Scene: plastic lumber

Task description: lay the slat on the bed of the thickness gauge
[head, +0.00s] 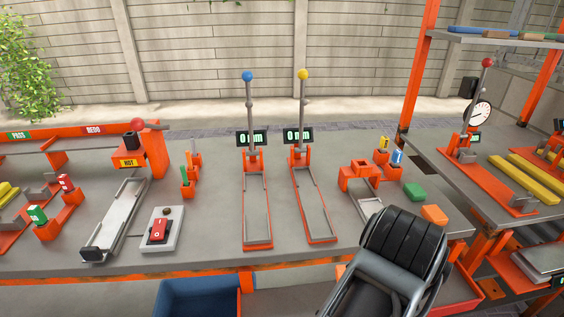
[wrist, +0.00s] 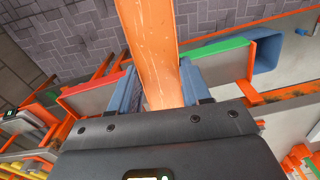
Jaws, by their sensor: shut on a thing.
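In the wrist view my gripper (wrist: 157,88) is shut on an orange slat (wrist: 150,40) with pale flecks. The slat runs away from the jaws to the top edge of the picture; its far end is out of view. Neither slat nor jaws can be made out in the head view. Two gauges with long grey beds stand side by side on the bench there, a blue-knobbed gauge (head: 256,205) and a yellow-knobbed gauge (head: 316,205). Both displays seem to read 0 mm and both beds are empty. I cannot tell which one is the task's thickness gauge.
My dark arm link covers the bench's front right. A hot station (head: 150,155) and a red switch box (head: 162,229) stand left of the gauges. A blue bin (head: 198,298) is below the front edge.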

